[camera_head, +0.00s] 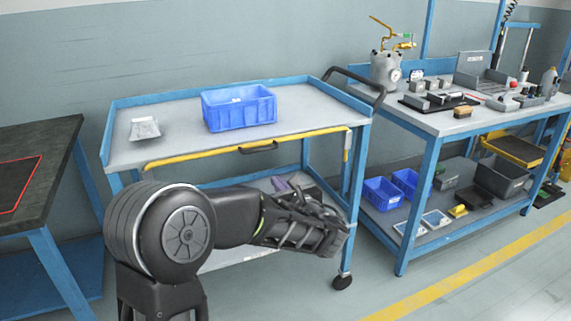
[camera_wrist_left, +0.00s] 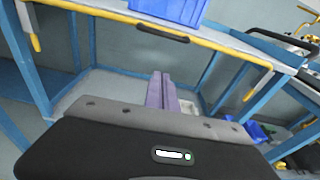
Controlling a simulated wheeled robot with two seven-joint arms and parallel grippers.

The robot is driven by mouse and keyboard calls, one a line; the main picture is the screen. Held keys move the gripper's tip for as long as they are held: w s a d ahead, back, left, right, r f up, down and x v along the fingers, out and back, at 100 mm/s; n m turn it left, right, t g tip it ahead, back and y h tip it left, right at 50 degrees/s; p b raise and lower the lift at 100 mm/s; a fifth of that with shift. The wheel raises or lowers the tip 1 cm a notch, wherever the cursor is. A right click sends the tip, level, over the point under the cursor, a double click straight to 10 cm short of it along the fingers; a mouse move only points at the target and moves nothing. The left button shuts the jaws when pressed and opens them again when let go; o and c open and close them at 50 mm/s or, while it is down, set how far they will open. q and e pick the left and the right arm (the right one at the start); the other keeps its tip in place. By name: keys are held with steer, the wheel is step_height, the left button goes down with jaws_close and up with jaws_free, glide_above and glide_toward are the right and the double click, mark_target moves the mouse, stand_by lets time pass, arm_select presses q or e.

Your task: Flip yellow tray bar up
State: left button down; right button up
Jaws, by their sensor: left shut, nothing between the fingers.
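The yellow tray bar (camera_head: 205,155) runs along the front edge of the blue-framed cart's top (camera_head: 180,115), low against the edge. A black handle (camera_head: 259,147) sits near its middle. The bar also shows in the left wrist view (camera_wrist_left: 220,47), with the handle (camera_wrist_left: 163,33) above the fingers and yellow end pieces hanging at both sides. My left gripper (camera_head: 279,183) is below and in front of the bar, apart from it. Its purple fingers (camera_wrist_left: 160,90) are shut and empty, pointing toward the cart's open space under the top. My right gripper is out of view.
A blue bin (camera_head: 240,110) and a small silver tray (camera_head: 145,129) stand on the cart top. A black push handle (camera_head: 360,82) sticks out at its right. A workbench with tools (camera_head: 440,120) is at right, a dark table (camera_head: 35,150) at left.

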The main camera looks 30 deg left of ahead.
arm_select(q)
steer(key=shift+s+a, duration=0.2)
steer(key=b+x, duration=0.1)
steer(key=x, duration=0.9)
steer(key=r, duration=0.4)
steer(key=shift+s+d, duration=0.25)
steer(key=shift+s, duration=0.05)
steer(key=shift+r, duration=0.1)
